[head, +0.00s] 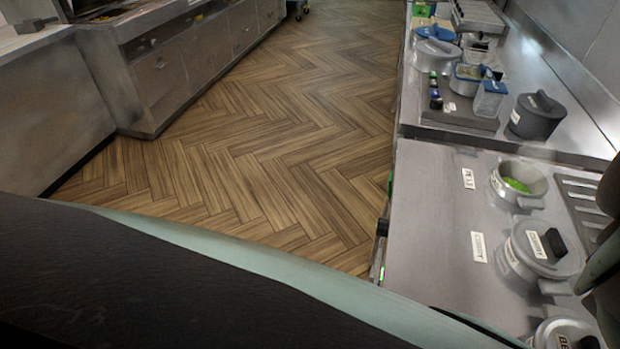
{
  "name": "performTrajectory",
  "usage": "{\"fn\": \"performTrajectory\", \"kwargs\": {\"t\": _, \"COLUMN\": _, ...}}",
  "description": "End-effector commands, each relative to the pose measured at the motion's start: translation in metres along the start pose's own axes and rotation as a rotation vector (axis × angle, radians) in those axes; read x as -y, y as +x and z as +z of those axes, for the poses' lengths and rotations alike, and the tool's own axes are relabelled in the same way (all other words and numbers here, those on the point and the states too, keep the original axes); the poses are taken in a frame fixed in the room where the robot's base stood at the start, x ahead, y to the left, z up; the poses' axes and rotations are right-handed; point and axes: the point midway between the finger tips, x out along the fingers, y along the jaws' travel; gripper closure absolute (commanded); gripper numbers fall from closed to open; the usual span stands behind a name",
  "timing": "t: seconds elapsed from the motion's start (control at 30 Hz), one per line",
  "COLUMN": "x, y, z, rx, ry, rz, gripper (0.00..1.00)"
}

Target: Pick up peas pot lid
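The open pot with green contents (522,184), which look like peas, sits in the steel counter at right. A small label that seems to read "PEAS" (468,178) is left of it. No lid is on this pot, and I cannot make out a separate peas lid. A nearer pot has a grey lid with a black handle (545,247) on it; its label is hard to read. Dark parts at the right edge seem to be my arm. My gripper's fingers do not show, so whether it holds anything is hidden.
A third lidded pot (566,335), marked "BE...", is cut off at the bottom right. A dark grey lidded pot (535,118) and several containers stand farther back. A steel cabinet row (190,60) is at left. The wooden floor (270,130) between is clear.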

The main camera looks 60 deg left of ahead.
Motion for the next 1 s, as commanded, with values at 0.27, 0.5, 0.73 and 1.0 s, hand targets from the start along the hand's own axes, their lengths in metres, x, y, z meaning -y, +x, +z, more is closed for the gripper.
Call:
{"fn": "performTrajectory", "kwargs": {"t": 0.27, "x": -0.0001, "y": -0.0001, "z": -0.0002, "rx": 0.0, "ry": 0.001, "rz": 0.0, "gripper": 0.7}}
{"fn": "performTrajectory", "kwargs": {"t": 0.5, "x": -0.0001, "y": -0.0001, "z": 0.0, "rx": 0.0, "ry": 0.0, "rz": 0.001, "gripper": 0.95}}
{"fn": "performTrajectory", "kwargs": {"t": 0.73, "x": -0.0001, "y": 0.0, "z": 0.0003, "rx": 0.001, "ry": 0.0, "rz": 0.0, "gripper": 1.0}}
{"fn": "performTrajectory", "kwargs": {"t": 1.0, "x": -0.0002, "y": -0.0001, "z": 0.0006, "rx": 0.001, "ry": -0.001, "rz": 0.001, "gripper": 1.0}}
